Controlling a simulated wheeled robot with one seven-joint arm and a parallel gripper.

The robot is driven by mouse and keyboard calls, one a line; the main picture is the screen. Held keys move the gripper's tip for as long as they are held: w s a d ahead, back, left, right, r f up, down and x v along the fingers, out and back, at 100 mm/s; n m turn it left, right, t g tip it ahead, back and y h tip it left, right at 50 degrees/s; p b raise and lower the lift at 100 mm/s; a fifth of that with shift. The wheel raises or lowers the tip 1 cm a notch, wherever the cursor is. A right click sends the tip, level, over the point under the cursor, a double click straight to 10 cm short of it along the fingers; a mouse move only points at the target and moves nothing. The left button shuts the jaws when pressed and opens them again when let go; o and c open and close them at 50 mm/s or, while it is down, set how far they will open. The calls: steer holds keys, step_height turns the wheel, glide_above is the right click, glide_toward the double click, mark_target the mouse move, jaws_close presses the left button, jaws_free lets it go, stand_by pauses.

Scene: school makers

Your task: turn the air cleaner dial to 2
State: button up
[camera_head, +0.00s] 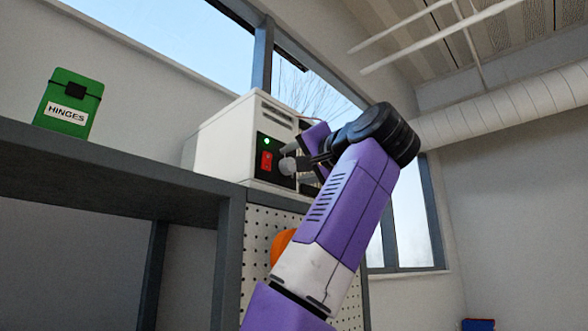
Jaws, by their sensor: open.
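The air cleaner (222,139) is a white box on top of a cabinet with a perforated panel, near the window. Its dark front panel carries a lit green light (267,142), a red switch (266,161) and a grey round dial (287,166). My gripper (300,162) is at the front panel, right at the dial, and its fingers are open. My purple arm and wrist cover the right part of the front. I cannot tell whether the fingers touch the dial. The dial's pointer and numbers cannot be read.
A green box labelled HINGES (68,104) stands on the dark shelf (100,165) at the left. An orange object (281,244) shows in front of the perforated panel (258,240), partly behind my arm. The right side is open.

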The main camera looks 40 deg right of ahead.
steer(key=b+v, duration=0.2)
steer(key=v, duration=0.4)
steer(key=shift+w, duration=0.1)
stand_by(0.4)
